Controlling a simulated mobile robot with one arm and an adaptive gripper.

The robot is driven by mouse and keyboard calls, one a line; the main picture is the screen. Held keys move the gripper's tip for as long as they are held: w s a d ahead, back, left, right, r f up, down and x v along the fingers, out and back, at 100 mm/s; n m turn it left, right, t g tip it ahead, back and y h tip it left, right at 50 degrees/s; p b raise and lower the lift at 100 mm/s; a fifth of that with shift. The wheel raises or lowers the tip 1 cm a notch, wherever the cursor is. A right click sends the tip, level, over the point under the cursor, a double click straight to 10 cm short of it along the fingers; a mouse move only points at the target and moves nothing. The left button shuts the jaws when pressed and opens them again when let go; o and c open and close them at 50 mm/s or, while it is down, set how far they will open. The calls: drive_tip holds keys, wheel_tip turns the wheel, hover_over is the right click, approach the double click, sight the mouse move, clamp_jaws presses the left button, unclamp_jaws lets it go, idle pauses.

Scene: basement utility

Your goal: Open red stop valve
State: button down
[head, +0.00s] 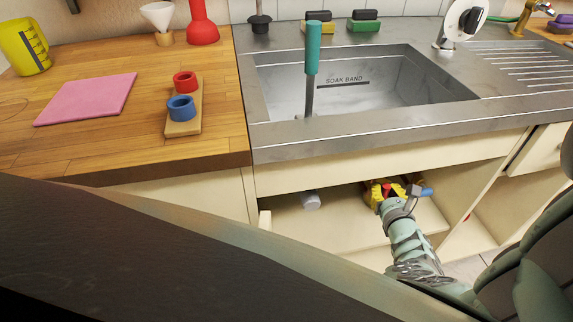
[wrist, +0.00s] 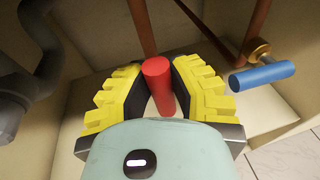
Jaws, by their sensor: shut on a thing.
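The red stop valve handle (wrist: 159,85) is a short red bar in the middle of the wrist view. My gripper (wrist: 160,88) has yellow ridged fingers, one on each side of the red handle, and is shut on it. In the head view my gripper (head: 384,193) is inside the open cabinet under the sink, with only a bit of red showing between its fingers. A copper pipe (wrist: 143,28) rises behind the red handle. The valve body is hidden behind the handle and fingers.
A blue valve handle (wrist: 262,76) on a brass fitting stands close to the right of my gripper. A grey drain pipe (wrist: 30,75) is at the left. The steel sink counter (head: 370,128) is above my arm.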

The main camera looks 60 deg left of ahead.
drive_tip(key=shift+d+f, duration=0.1)
drive_tip(key=c, duration=0.8)
unclamp_jaws()
drive_tip(key=shift+c, duration=0.2)
drive_tip(key=shift+d, duration=0.1)
drive_tip(key=shift+v, duration=1.25)
drive_tip(key=v, duration=0.9)
drive_tip(key=shift+s+d, duration=0.1)
drive_tip(key=shift+d, duration=0.05)
